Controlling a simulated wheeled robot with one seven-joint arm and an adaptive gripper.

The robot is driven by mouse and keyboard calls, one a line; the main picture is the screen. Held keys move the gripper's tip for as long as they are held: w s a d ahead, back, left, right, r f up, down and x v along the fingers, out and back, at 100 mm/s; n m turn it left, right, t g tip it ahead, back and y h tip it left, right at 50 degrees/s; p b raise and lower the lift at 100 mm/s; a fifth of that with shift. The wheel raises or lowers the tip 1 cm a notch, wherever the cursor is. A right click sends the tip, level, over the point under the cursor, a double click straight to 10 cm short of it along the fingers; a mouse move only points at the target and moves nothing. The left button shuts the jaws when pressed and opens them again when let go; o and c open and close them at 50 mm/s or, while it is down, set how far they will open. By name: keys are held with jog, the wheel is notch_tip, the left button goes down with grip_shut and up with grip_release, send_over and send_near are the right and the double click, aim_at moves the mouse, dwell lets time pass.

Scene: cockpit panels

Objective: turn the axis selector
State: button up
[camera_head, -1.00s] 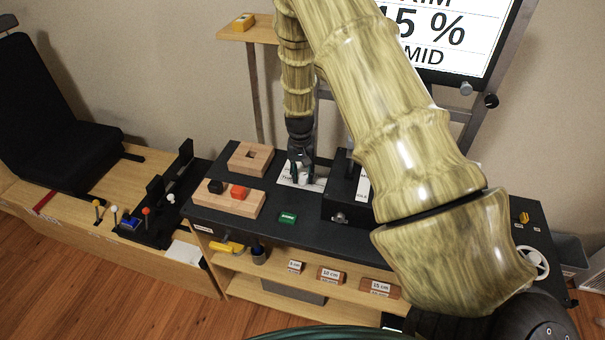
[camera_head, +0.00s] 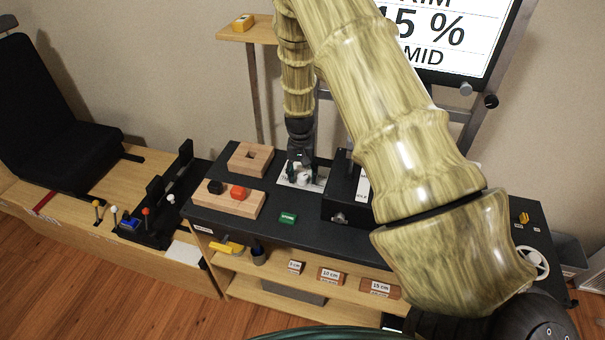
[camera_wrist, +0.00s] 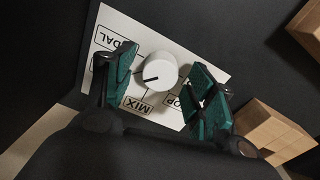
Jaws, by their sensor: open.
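The axis selector is a round white knob (camera_wrist: 158,71) with a dark pointer line, on a white label plate (camera_wrist: 205,62) with boxed words, of which "MIX" is readable and others are partly covered. In the wrist view the pointer line runs toward the left of the knob. My gripper (camera_wrist: 163,95) is open, with one green finger on each side of the knob, and a gap shows on both sides. In the head view my gripper (camera_head: 300,172) points down over the plate (camera_head: 318,184) and hides part of the knob.
A black box (camera_head: 342,201) stands close on the right of the plate. A wooden block with a square hole (camera_head: 250,158) and a wooden block with black and red knobs (camera_head: 228,203) lie to the left.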

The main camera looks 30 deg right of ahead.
aim_at(301, 176)
notch_tip(301, 176, up, 12)
jog(key=shift+w+a, duration=0.15)
jog(key=shift+a, duration=0.05)
dwell(0.4)
dwell(0.5)
